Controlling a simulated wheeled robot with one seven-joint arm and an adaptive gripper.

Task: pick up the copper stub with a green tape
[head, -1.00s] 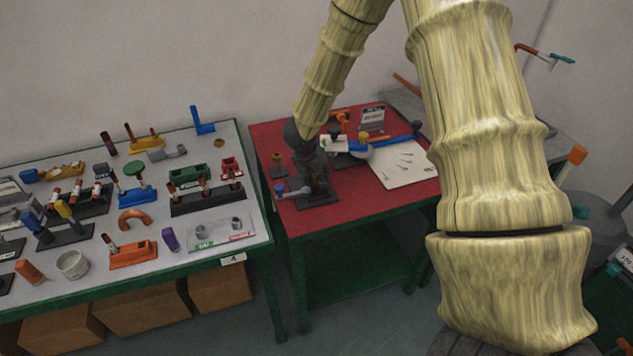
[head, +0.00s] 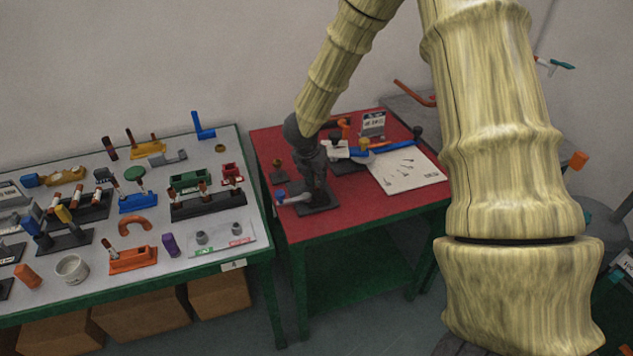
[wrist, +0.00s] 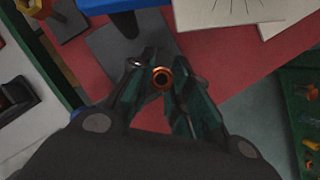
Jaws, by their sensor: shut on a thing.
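A copper stub (wrist: 161,78) shows end-on in the wrist view as a round copper ring with a dark hollow. It sits between the fingertips of my gripper (wrist: 158,82), which is shut on it. I cannot make out any green tape on it from this angle. In the head view my gripper (head: 314,182) is a dark shape over the red tabletop (head: 350,203), and the stub cannot be told apart there.
A blue-handled tool (head: 385,146) and a white sheet (head: 408,170) lie on the red table. A black-based fitting (head: 317,205) stands close to my gripper. The grey table (head: 205,270) at left is crowded with fixtures and tubes. The red table's front is clear.

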